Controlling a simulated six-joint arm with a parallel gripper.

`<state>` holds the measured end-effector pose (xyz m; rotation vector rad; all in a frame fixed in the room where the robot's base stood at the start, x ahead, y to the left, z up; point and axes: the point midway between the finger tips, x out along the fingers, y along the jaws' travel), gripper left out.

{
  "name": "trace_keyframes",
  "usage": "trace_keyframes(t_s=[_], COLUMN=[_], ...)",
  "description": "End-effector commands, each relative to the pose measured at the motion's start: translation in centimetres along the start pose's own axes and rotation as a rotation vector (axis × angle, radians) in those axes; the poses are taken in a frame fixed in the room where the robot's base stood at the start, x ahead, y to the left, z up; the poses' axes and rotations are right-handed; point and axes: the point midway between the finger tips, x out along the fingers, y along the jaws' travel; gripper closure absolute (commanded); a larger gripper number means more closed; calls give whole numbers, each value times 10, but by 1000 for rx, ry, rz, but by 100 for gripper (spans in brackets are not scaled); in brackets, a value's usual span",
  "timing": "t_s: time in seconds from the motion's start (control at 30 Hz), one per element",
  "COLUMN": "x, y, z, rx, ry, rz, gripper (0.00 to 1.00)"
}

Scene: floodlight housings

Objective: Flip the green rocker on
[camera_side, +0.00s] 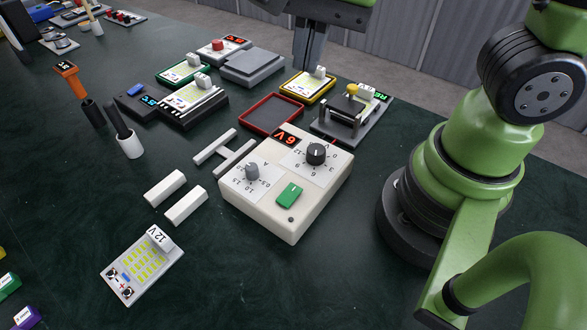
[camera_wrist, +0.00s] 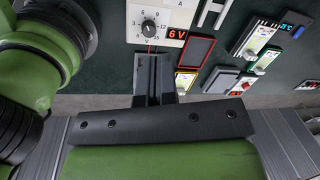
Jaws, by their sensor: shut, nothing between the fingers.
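The green rocker (camera_side: 289,195) is on the top face of a cream power supply box (camera_side: 268,210), near its front edge. The box has two knobs, a black one (camera_side: 316,154) and a grey one (camera_side: 252,171), and a red display (camera_side: 286,139) reading 6V. My gripper (camera_side: 303,66) is shut and empty, pointing down behind the box, apart from it and beyond the yellow-rimmed module. In the wrist view my gripper (camera_wrist: 152,58) shows below the box's display edge (camera_wrist: 177,34). The rocker is outside the wrist view. I cannot tell which way it is tilted.
Behind the box are a red-rimmed tray (camera_side: 271,115), a yellow-rimmed module (camera_side: 308,86) and a stand with a yellow knob (camera_side: 352,103). White bars (camera_side: 186,207) and a 12V LED panel (camera_side: 142,266) lie to the left. The table in front of the box is clear.

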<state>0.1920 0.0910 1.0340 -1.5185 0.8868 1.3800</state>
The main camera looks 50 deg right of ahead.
Motion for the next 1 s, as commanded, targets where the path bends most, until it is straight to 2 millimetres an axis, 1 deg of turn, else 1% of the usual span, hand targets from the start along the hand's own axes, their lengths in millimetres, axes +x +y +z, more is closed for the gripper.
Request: trace_keyframes(t_s=[0.03,0.1,0.3,0.43,0.83,0.93,1.0], x=[10,21,44,51,53,58,66], y=[-3,-6,-10,-10,-10,-9,-7], z=[7,15,30,35,35,34,33], rx=[48,132,301,351,365,365,364], ry=[15,42,117,142,147,149,150], rz=[42,83,147,160,161,164,165], gripper=[100,100,100,100,100,100,100])
